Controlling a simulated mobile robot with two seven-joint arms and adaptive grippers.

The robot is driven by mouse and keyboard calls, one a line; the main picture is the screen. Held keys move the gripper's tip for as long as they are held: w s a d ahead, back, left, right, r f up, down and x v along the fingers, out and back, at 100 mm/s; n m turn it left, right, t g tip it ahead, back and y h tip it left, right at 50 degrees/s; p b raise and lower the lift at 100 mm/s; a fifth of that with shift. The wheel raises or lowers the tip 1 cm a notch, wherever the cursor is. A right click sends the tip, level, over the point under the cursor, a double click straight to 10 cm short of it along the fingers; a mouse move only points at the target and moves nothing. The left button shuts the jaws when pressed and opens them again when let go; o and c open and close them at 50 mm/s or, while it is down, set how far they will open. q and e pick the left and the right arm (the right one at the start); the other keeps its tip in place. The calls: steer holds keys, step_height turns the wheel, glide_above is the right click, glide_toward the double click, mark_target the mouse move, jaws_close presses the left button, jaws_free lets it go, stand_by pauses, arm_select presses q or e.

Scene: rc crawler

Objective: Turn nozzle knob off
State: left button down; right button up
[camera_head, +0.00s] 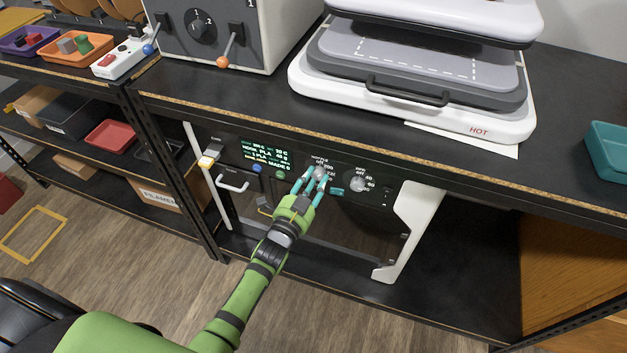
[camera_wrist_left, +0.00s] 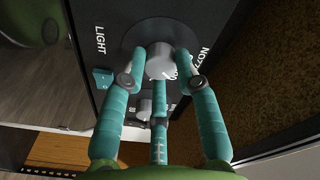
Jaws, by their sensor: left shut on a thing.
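The nozzle knob (camera_head: 319,171) is a round pale grey knob on the black front panel of the printer under the bench. In the left wrist view the knob (camera_wrist_left: 160,62) sits on a dark round dial, with partly hidden nozzle lettering beside it. My left gripper (camera_head: 315,180) reaches it from the front, its teal fingers shut around the knob. In the left wrist view my left gripper (camera_wrist_left: 160,68) has a finger on each side of the knob and a third below. The knob's pointer and part of its scale are hard to read. My right gripper is out of view.
A second grey knob (camera_head: 358,184) is to the right on the panel. A teal light switch (camera_wrist_left: 103,78) is close to my fingers. A lit display (camera_head: 266,153) and a white handle (camera_head: 232,183) are to the left. The bench edge (camera_head: 350,148) overhangs the panel.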

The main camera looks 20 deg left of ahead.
arm_select(q)
steer(key=n, duration=0.4)
steer(key=shift+f+n, duration=0.1)
steer(key=shift+n, duration=1.8)
steer(key=shift+t+y, duration=0.3)
steer(key=shift+t, duration=0.1)
steer(key=c, duration=0.9)
jaws_free()
steer(key=s, duration=0.8)
steer(key=s+a, duration=0.1)
steer(key=s, duration=0.3)
steer(key=shift+f, duration=0.4)
steer(key=shift+f, duration=0.1)
